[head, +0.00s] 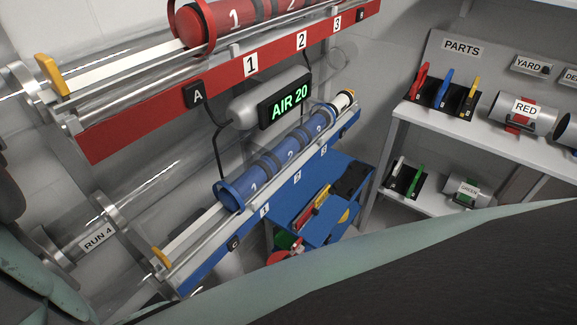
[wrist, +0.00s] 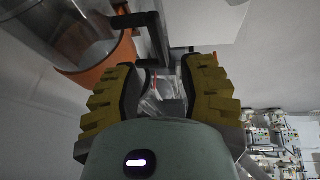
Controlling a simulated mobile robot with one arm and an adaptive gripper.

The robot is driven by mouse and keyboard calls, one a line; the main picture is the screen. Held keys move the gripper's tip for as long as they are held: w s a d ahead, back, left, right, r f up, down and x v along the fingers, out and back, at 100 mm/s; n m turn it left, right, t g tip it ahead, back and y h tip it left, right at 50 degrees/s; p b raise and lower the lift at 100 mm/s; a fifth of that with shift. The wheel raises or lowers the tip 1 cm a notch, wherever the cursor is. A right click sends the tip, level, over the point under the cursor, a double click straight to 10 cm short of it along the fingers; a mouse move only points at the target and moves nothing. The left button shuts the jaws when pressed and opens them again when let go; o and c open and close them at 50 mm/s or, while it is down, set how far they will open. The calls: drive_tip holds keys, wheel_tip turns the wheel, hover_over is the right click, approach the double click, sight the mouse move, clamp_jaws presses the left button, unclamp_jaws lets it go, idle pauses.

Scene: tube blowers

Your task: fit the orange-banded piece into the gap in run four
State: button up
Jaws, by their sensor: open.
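In the wrist view, a clear piece (wrist: 72,28) with an orange band (wrist: 108,66) is at the upper left, cut by the frame edge. A dark grey handle-like bar (wrist: 137,20) stands beside it, just beyond my fingers. My gripper (wrist: 165,80) is open, its yellow ribbed fingers apart, with a pale, unclear shape behind the space between them. I cannot tell if they touch the bar. In the head view, clear tubing with a RUN 4 label (head: 97,240) is at the lower left. The gap cannot be made out, and I see no orange-banded piece there.
A red rail (head: 215,83) and a blue rail (head: 250,222) carry banded cylinders. An AIR 20 display (head: 288,103) hangs between them. The PARTS shelf (head: 500,145) at right holds red (head: 523,108) and green (head: 467,190) pieces. My arm covers the lower right.

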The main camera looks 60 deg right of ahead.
drive_tip(key=shift+v, duration=2.2)
drive_tip(key=shift+d, duration=0.1)
